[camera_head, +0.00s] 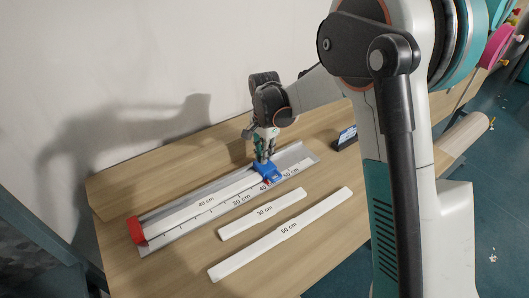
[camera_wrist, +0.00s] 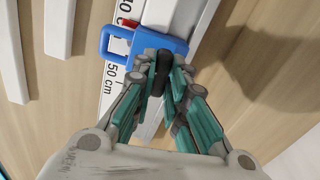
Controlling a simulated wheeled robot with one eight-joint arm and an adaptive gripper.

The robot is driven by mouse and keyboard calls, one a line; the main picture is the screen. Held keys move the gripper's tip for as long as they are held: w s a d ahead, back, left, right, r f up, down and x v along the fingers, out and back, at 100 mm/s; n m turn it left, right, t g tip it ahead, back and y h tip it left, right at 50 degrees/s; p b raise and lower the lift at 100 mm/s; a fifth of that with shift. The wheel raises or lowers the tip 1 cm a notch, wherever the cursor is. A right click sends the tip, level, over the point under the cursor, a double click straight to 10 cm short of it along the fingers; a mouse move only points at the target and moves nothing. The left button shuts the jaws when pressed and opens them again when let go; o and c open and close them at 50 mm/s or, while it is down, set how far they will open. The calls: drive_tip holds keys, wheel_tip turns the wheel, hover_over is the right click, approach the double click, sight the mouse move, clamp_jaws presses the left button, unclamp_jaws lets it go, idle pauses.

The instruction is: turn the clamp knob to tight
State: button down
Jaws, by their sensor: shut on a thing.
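The blue clamp (camera_head: 267,172) sits across the grey measuring track (camera_head: 180,220) near its 40 cm mark. It also shows in the wrist view (camera_wrist: 118,42), with a small red pointer (camera_wrist: 130,22) at its window. The black clamp knob (camera_wrist: 158,80) stands on the clamp, between my fingertips. My gripper (camera_head: 264,157) reaches down over the clamp from above. In the wrist view my gripper (camera_wrist: 161,85) is shut on the knob, with teal-padded fingers on both sides. The fingers partly hide the knob, and I cannot tell its turn angle.
A red end stop (camera_head: 136,230) is at the track's left end. A white bar marked 40 cm (camera_head: 190,207) lies along the track. Bars marked 30 cm (camera_head: 250,217) and 50 cm (camera_head: 300,225) lie on the wooden table in front.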

drive_tip(key=c, duration=1.6)
unclamp_jaws()
wheel_tip(320, 180, up, 12)
